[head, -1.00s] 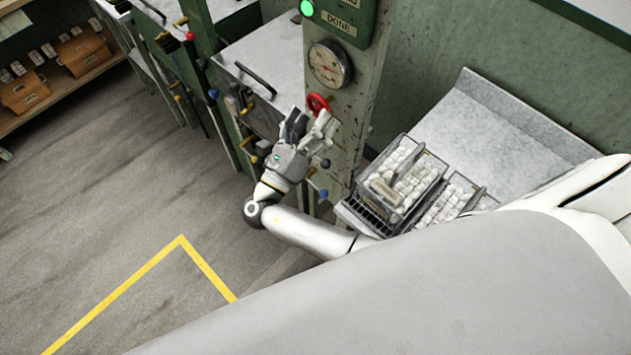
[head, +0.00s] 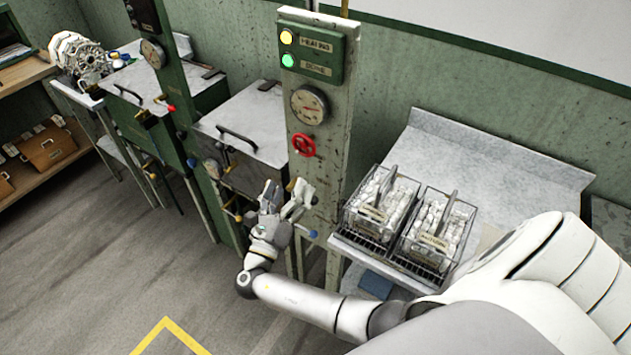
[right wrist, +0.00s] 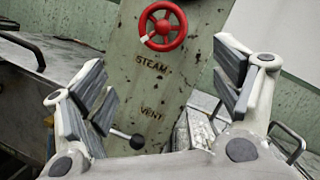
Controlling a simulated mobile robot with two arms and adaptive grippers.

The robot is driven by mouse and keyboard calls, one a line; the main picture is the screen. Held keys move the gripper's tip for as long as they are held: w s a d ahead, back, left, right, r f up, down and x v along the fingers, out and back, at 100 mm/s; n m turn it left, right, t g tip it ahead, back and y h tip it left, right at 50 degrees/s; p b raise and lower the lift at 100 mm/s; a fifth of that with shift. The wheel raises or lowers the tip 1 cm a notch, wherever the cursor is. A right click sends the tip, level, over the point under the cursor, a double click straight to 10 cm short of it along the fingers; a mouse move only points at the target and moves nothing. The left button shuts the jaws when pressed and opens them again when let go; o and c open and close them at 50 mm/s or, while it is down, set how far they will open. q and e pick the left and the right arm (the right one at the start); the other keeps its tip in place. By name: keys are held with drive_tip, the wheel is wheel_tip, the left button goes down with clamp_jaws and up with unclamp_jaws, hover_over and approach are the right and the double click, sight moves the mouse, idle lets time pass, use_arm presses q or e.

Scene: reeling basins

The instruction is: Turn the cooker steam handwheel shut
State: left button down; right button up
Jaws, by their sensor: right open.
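The red steam handwheel (head: 304,145) is mounted on the pale green post (head: 317,165), below a round gauge (head: 309,106). In the right wrist view the handwheel (right wrist: 162,26) is at the top middle, above the painted word STEAM. My right gripper (head: 285,191) is open and empty, below and slightly left of the handwheel, apart from it. In the right wrist view its padded fingers (right wrist: 165,80) stand wide apart on either side of the post. A dark-knobbed lever (right wrist: 136,141) shows near the word VENT. My left gripper is not in view.
A green panel (head: 311,50) with a yellow and a green light tops the post. Two wire baskets of white cocoons (head: 382,205) stand on the metal bench (head: 480,150) at right. A lidded basin (head: 255,125) is left of the post. The floor (head: 90,270) at left is clear.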

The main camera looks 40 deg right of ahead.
drive_tip(key=s+d+f+m+g+y+b, duration=0.1)
drive_tip(key=s+f+m+y, duration=0.1)
drive_tip(key=f, duration=0.8)
drive_tip(key=s+d+f+m+g+y+b, duration=0.1)
drive_tip(key=s+f+m+g+y+b, duration=0.1)
drive_tip(key=f, duration=0.7)
drive_tip(key=s+d+f+m+g+y+b, duration=0.1)
drive_tip(key=s+f+m+g+y, duration=0.1)
drive_tip(key=f, duration=0.8)
drive_tip(key=shift+s+f+m+y, duration=0.35)
drive_tip(key=shift+s+m+y, duration=0.5)
drive_tip(key=shift+s, duration=0.6)
